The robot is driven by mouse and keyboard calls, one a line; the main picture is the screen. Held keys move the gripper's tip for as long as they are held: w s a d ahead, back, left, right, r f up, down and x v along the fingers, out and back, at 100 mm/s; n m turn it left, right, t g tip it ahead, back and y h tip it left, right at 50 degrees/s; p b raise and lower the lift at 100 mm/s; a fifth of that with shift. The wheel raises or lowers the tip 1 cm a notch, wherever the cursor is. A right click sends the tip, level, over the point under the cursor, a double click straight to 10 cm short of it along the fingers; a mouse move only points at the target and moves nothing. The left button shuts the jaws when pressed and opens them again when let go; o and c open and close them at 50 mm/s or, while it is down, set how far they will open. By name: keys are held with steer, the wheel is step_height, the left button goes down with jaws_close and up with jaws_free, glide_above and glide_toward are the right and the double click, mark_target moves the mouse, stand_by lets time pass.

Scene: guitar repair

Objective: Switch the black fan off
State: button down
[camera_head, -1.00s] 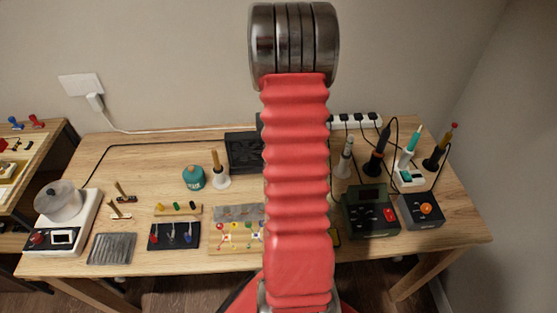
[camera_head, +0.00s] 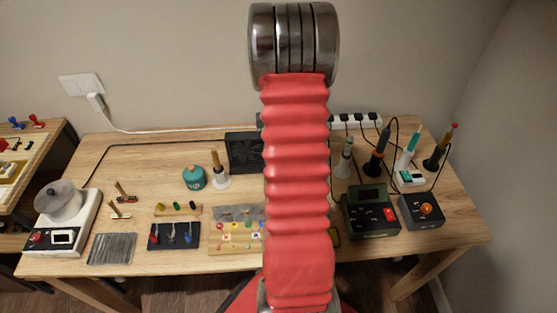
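A black, box-shaped device (camera_head: 243,153), which looks like the black fan, is at the back middle of the wooden bench. My red arm crosses in front of its right side, so only its left part shows. I cannot make out its switch or tell whether it is running. My gripper is not in view; only the red-sleeved arm and a metal joint at its top show.
The bench (camera_head: 150,145) holds a white scale (camera_head: 83,222) with a pot at left, a teal jar (camera_head: 194,178), small tool racks in front, and a green-black station (camera_head: 368,222) and soldering irons at right. A white power strip (camera_head: 345,120) is behind.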

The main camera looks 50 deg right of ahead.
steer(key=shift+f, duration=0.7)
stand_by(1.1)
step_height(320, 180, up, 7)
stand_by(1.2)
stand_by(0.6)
